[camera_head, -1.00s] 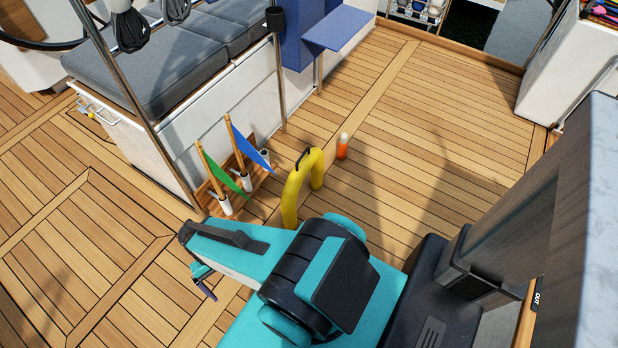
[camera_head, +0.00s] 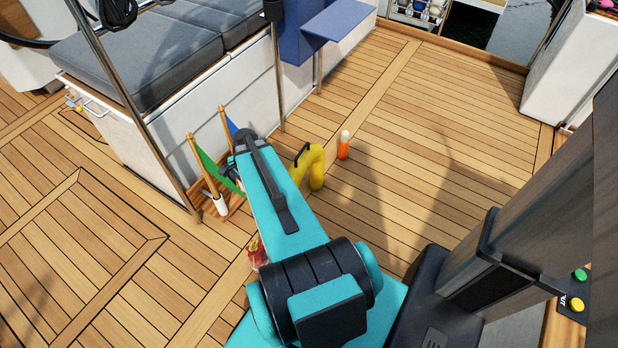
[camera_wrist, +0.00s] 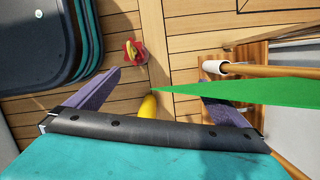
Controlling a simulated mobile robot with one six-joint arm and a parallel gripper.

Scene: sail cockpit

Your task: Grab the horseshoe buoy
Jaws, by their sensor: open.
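The yellow horseshoe buoy (camera_head: 317,172), with a black handle on top, stands upright on the deck in the head view. My arm's forearm hides its left and lower part. In the wrist view only a short yellow piece of the buoy (camera_wrist: 148,106) shows above my gripper's dark front edge. My gripper (camera_wrist: 158,88) has its two purple fingers spread wide, with nothing held between them. The yellow piece appears between the fingers, but its distance from them is unclear. In the head view my forearm hides most of the gripper.
A green flag (camera_wrist: 240,92) crosses in front of the right finger. It stands in a rack by the bench (camera_head: 140,75), beside a blue flag (camera_head: 231,126). An orange-and-white canister (camera_head: 343,146) stands behind the buoy. A red object (camera_head: 257,253) lies left of my arm. Deck beyond is clear.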

